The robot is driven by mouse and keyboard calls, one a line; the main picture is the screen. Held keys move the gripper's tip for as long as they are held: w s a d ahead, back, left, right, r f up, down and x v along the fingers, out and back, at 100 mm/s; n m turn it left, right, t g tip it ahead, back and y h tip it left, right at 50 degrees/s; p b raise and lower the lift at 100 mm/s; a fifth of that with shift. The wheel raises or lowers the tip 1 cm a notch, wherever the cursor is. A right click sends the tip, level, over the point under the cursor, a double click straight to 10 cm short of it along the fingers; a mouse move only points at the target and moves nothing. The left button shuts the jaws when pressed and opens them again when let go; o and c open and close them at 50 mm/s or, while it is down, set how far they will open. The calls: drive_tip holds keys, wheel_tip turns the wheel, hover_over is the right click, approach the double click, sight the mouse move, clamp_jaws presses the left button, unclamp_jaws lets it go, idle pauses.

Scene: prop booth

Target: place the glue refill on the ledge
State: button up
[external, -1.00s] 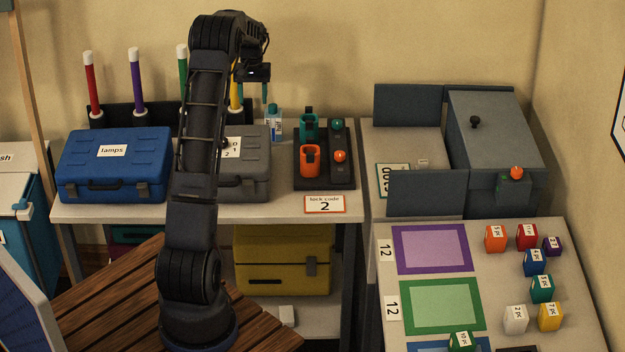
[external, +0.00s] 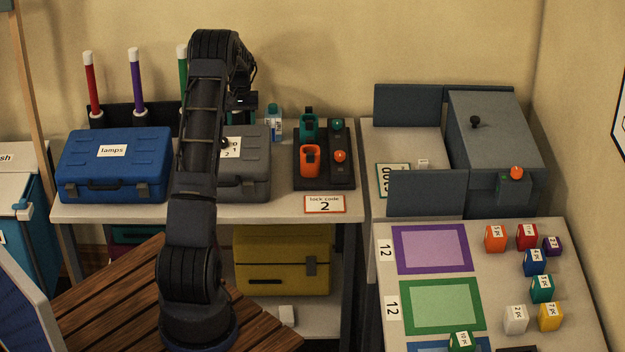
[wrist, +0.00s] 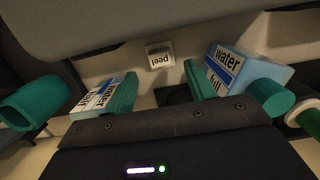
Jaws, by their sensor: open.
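In the wrist view my gripper (wrist: 160,75) is open, with its teal fingers apart and nothing held between them. A blue-and-white box labelled "water full" (wrist: 235,68) shows behind the right finger. Another white labelled box (wrist: 93,98) is partly covered by the left finger. A small white piece marked "peel" (wrist: 160,54) shows beyond the gap between the fingers. In the external view my gripper (external: 240,112) is mostly hidden behind my arm, above the grey case. No readable label says glue, so I cannot tell which thing is the refill. I cannot identify the ledge either.
A blue case (external: 115,170) and a grey case (external: 245,175) stand on the bench. A blue-and-white container (external: 275,127) stands beside a dark rack (external: 343,170). Purple (external: 432,222) and green (external: 412,330) bordered mats and several small blocks lie at the right.

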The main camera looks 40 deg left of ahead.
wheel_tip(320, 180, down, 5)
drive_tip(key=shift+s+d+r, duration=0.1)
drive_tip(key=shift+s+d, duration=0.05)
drive_tip(key=c, duration=1.1)
drive_tip(key=shift+c, duration=0.2)
wheel_tip(320, 180, up, 19)
drive_tip(key=w+d+m, duration=0.2)
drive_tip(key=w+d, duration=0.6)
drive_tip(key=d, duration=0.5)
drive_tip(key=w+d+m, duration=0.3)
drive_tip(key=w+d, duration=0.5)
drive_tip(key=d, duration=0.5)
drive_tip(key=w+d+m, duration=0.2)
drive_tip(key=d, duration=1.1)
drive_tip(key=w+d+f+m+y, duration=0.1)
drive_tip(key=w+d+m, duration=0.1)
drive_tip(key=d, duration=1.2)
drive_tip(key=shift+w+f, duration=0.3)
drive_tip(key=shift+w, duration=0.15)
